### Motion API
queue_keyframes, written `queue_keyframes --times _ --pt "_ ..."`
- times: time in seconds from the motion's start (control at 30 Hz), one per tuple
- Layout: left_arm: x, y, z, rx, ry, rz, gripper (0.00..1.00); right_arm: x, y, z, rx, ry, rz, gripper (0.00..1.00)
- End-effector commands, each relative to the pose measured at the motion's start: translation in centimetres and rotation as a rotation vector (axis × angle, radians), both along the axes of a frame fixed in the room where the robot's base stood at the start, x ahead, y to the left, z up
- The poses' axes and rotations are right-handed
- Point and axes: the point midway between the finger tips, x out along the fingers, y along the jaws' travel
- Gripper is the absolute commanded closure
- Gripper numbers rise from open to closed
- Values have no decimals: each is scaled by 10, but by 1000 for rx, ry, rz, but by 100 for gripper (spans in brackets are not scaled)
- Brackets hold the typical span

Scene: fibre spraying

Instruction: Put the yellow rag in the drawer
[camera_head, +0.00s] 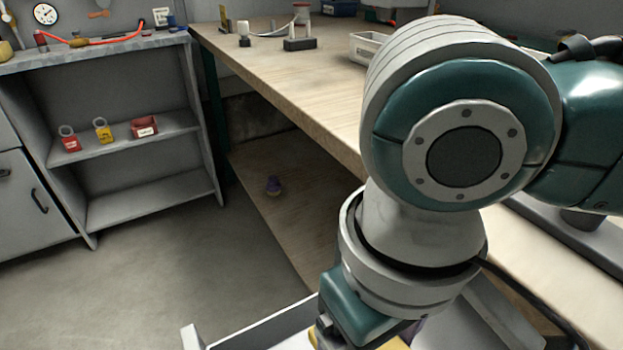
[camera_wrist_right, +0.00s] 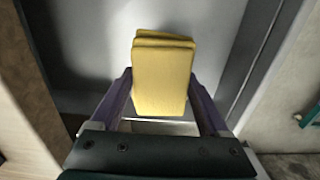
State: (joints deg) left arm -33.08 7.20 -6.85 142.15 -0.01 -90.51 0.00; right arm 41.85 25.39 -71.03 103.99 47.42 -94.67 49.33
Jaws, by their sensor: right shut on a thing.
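The folded yellow rag (camera_wrist_right: 163,58) is held between the two purple fingers of my right gripper (camera_wrist_right: 160,84), which is shut on it. Below it in the wrist view is the grey inside of the open drawer (camera_wrist_right: 90,45). In the head view the drawer's front left wall (camera_head: 268,329) shows at the bottom, and a sliver of the yellow rag (camera_head: 397,344) shows under my right arm. My arm hides most of the drawer and gripper there. I cannot tell how high the rag is above the drawer floor. My left gripper is not in view.
The wooden workbench (camera_head: 290,75) runs along the right, with a white tray (camera_head: 366,47) on it. A grey shelf unit (camera_head: 150,175) stands at the left with red and yellow items. The floor at left is clear.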

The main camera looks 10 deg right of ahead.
Motion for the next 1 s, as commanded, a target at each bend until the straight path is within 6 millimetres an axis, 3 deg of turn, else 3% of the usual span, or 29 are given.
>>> queue_keyframes --times 0.17,0.4,0.77,0.8,1.0 --pt "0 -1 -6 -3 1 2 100 0 0 -14 0 0 0 76" --pt "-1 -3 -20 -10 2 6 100 0 0 -50 0 1 1 76" --pt "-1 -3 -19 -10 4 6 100 0 0 -52 0 0 0 76" --pt "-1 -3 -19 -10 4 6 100 0 0 -53 0 -1 0 20" --pt "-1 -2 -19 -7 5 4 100 0 0 -53 0 -1 1 0"
